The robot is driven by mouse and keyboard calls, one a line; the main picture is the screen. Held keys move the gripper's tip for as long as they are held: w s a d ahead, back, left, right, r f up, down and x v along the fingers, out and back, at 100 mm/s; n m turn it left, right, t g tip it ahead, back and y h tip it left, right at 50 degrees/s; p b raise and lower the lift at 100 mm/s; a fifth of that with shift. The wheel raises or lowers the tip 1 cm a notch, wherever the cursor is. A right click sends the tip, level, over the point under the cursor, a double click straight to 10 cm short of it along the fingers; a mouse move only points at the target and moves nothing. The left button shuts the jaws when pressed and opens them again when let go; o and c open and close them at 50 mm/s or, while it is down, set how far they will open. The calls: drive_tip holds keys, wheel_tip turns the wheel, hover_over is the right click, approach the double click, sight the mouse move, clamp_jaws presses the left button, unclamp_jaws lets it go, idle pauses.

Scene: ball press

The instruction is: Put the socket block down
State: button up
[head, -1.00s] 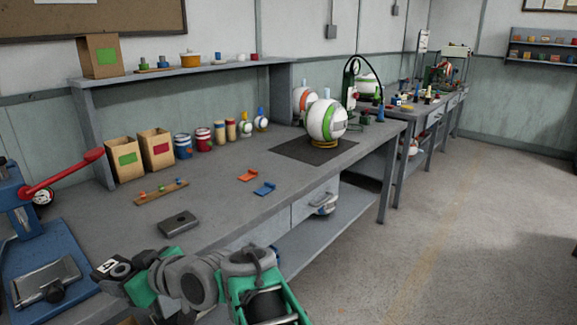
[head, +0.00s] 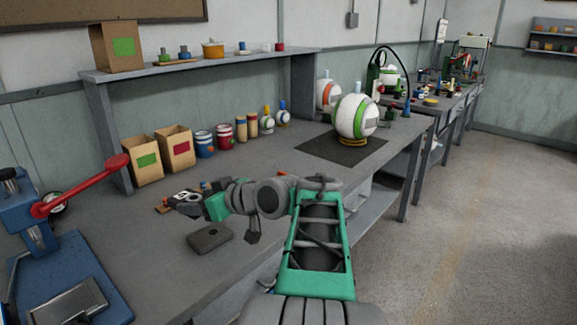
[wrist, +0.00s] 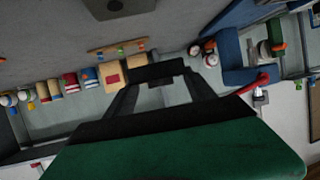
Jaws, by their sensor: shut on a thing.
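In the head view the held piece is small and hard to part from the dark fingers. It appears held clear of the bench top.
The grey block (head: 209,237) lies on the bench (head: 160,285). A press with a red lever (head: 80,186) stands at the left. Paper bags (head: 173,152), cans (head: 204,143) and a striped ball (head: 355,117) stand farther back. Bare bench lies around the grey block and toward the right.

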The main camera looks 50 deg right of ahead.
drive_tip(key=s+d+r+m+h, duration=0.1)
drive_tip(key=s+d, duration=0.6)
drive_tip(key=d, duration=0.4)
drive_tip(key=s+d+r+m+h, duration=0.1)
drive_tip(key=s+d, duration=0.6)
drive_tip(key=d, duration=0.4)
drive_tip(key=w+a+f+b, duration=0.1)
drive_tip(key=w+f, duration=0.2)
drive_tip(key=w, duration=0.1)
drive_tip(key=w+a+f, duration=0.1)
drive_tip(key=w+f, duration=0.2)
drive_tip(key=w, duration=0.1)
drive_tip(key=w+a+f+b, duration=0.1)
drive_tip(key=w+f, duration=0.3)
drive_tip(key=shift+w+a+b, duration=0.1)
drive_tip(key=shift+w+b, duration=0.2)
drive_tip(key=shift+w, duration=0.1)
drive_tip(key=f, duration=0.2)
drive_tip(key=f+b, duration=0.1)
drive_tip(key=shift+w, duration=0.25)
drive_tip(key=shift+f, duration=0.5)
drive_tip(key=o, duration=1.4)
drive_tip(key=shift+r, duration=0.1)
drive_tip(key=shift+o, duration=0.2)
